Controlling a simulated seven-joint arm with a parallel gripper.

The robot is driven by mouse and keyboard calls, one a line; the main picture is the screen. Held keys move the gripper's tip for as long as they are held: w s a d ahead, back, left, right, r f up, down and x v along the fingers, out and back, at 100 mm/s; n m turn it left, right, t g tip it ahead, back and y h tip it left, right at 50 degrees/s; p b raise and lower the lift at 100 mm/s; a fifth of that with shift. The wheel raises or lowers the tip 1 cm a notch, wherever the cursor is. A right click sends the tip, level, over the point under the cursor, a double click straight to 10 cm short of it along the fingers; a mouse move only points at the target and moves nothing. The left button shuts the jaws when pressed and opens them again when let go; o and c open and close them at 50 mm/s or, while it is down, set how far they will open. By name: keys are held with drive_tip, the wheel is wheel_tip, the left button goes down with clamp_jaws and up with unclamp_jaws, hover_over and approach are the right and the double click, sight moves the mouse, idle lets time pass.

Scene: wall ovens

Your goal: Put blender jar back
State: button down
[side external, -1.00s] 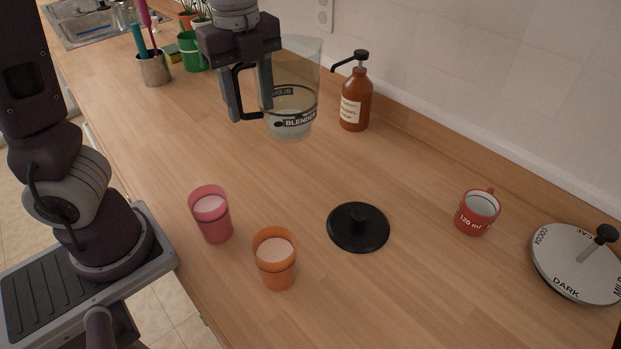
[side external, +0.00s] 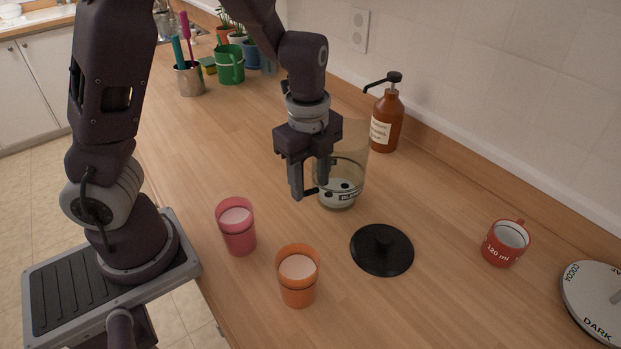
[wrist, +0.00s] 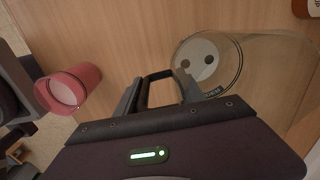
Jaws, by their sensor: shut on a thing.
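The clear blender jar (side external: 345,178) has a dark printed label and a black handle. My gripper (side external: 311,190) is shut on the jar's handle, at the jar's left side. In the wrist view, the handle (wrist: 155,84) lies between my fingers (wrist: 160,92), and the jar (wrist: 240,70) extends to the right, with a pale base showing two dark spots. The jar looks roughly upright in the side view; whether its bottom touches the counter I cannot tell.
A pink cup (side external: 236,228) and an orange cup (side external: 298,277) stand near the counter's front edge. A brown pump bottle (side external: 386,120) stands close behind the jar. Utensils and plants stand at the back left.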

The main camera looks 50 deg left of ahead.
drive_tip(key=shift+f, duration=0.1)
drive_tip(key=c, duration=0.7)
unclamp_jaws()
wheel_tip(320, 180, up, 12)
drive_tip(key=shift+s+f, duration=0.1)
drive_tip(key=s+r+n+t, duration=0.2)
drive_tip(key=s+n, duration=0.6)
drive_tip(key=s+r+n+t, duration=0.2)
drive_tip(key=s+n+t, duration=0.1)
drive_tip(key=s+n, duration=0.4)
drive_tip(key=shift+s+d+n, duration=0.3)
drive_tip(key=shift+s+n, duration=0.1)
drive_tip(key=shift+n, duration=0.8)
